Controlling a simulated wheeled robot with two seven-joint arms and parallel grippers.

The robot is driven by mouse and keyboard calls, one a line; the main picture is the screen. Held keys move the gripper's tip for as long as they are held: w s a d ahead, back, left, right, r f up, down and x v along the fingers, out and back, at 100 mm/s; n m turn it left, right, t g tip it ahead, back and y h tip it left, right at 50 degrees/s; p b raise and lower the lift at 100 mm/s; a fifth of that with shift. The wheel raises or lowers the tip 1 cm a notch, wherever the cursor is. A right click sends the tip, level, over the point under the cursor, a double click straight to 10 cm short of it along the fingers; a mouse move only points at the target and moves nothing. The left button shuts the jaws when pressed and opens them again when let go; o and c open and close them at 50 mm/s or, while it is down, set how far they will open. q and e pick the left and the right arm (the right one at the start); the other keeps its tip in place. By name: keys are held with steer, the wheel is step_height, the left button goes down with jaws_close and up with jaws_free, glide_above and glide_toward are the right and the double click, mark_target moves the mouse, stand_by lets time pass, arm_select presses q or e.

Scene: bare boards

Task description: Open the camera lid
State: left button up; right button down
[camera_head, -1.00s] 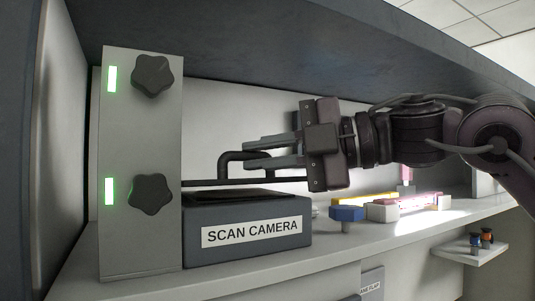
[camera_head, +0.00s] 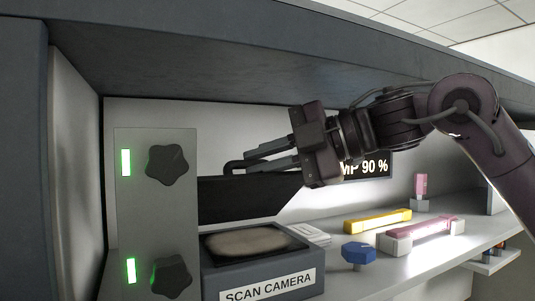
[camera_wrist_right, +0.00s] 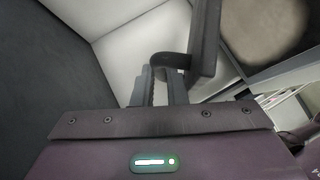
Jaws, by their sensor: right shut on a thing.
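The scan camera (camera_head: 262,284) is a dark grey box with a "SCAN CAMERA" label at the lower middle of the head view. Its black lid (camera_head: 240,200) is tilted up at the back, and a pale round-edged area (camera_head: 255,242) shows on the box top. My right gripper (camera_head: 240,167) is shut on the lid's black handle (camera_head: 232,166). In the right wrist view the handle (camera_wrist_right: 203,50) runs from between the fingers (camera_wrist_right: 160,85) toward the upper right. My left gripper is not in view.
A grey panel with two black knobs (camera_head: 167,165) and green lights stands left of the camera. On the shelf to the right are a blue knob (camera_head: 358,252), a yellow bar (camera_head: 377,220) and a pink-and-white piece (camera_head: 422,234). A dark overhang (camera_head: 230,60) lies above.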

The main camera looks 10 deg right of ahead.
stand_by(0.3)
steer(key=c, duration=1.8)
jaws_free()
steer(key=shift+o, duration=0.4)
steer(key=shift+s+a, duration=0.1)
steer(key=shift+a, duration=0.05)
steer(key=shift+s+d+r+b, duration=0.15)
steer(key=shift+d+b, duration=0.15)
steer(key=shift+d, duration=0.15)
steer(key=b+v, duration=0.1)
steer(key=v, duration=0.5)
steer(key=shift+s+d+r+b, duration=0.2)
steer(key=shift+s+d+b, duration=0.1)
steer(key=shift+b, duration=0.1)
steer(key=shift+w, duration=0.1)
